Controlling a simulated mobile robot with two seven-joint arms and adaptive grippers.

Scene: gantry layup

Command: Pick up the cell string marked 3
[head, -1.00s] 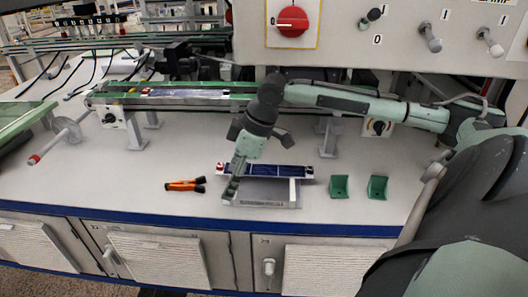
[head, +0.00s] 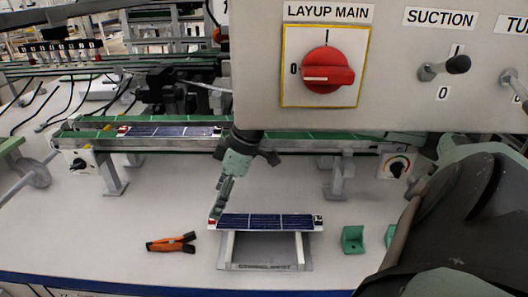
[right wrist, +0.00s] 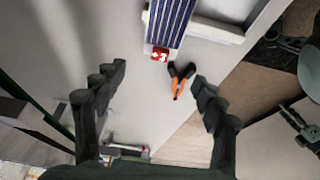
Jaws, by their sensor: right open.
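A dark blue cell string (head: 265,221) lies across a pale stand (head: 226,250) on the table. Its left end has a red tag with a white mark, its right end a black-and-white one. In the right wrist view the string (right wrist: 170,22) shows at the top with its red tag (right wrist: 159,54); the mark is too small to read surely. My right gripper (head: 217,204) points down at the string's left end. In the right wrist view its fingers (right wrist: 159,77) are open and apart, with nothing between them. A second string (head: 170,131) lies on the rail behind.
Orange-handled pliers (head: 170,243) lie left of the stand. Green brackets (head: 352,239) stand to its right. The green-edged rail (head: 290,143) runs behind. A control panel (head: 390,70) with a red switch hangs over the back.

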